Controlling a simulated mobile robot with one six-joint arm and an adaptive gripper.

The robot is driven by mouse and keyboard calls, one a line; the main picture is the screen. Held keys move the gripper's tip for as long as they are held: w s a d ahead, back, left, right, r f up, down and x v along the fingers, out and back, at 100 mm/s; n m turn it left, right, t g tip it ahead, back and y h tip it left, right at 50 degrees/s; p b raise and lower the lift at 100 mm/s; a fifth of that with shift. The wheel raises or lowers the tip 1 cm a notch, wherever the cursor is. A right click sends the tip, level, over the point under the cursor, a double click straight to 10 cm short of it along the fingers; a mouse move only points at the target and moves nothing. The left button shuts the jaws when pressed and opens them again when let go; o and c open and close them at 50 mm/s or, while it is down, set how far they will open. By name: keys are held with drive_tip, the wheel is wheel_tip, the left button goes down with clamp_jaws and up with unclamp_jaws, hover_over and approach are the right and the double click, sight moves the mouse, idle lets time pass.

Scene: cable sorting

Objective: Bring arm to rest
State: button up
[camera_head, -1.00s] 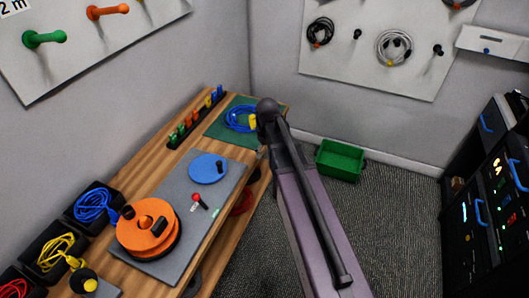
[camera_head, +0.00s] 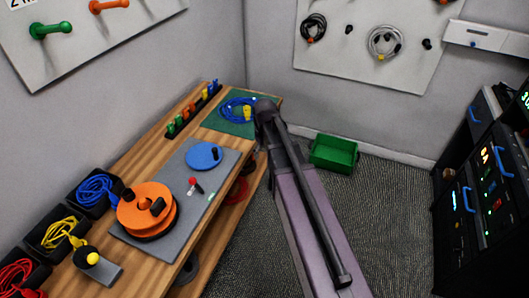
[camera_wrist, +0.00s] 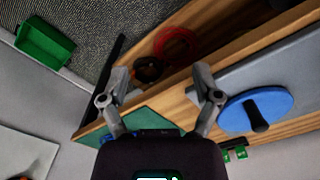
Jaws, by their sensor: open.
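My gripper (camera_wrist: 160,90) is open and empty in the wrist view, its two fingers spread above the workbench edge. In the head view my arm reaches from the bottom right up to the far end of the wooden workbench (camera_head: 82,262). The fingers themselves are hidden there behind the arm. A coiled blue cable (camera_head: 233,108) with a yellow part lies on the green mat (camera_head: 222,124) just left of the arm's far end. The wrist view shows the mat (camera_wrist: 160,124) beyond and between the fingers.
An orange reel (camera_head: 147,208) and a blue disc (camera_head: 203,156) sit on a grey plate (camera_head: 180,224). Black bins (camera_head: 88,203) with cables line the bench's left side. A green crate (camera_head: 333,153) stands on the floor right of my arm. A dark equipment rack (camera_head: 485,200) stands at right.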

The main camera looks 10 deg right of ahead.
drive_tip(key=s+a+r+m+p, duration=0.1)
drive_tip(key=s+r+m+p, duration=0.2)
drive_tip(key=s, duration=1)
wheel_tip(320, 180, up, 4)
drive_tip(key=p, duration=0.3)
drive_tip(key=shift+a+f+m+p, duration=0.15)
drive_tip(key=shift+a+m+p, duration=0.15)
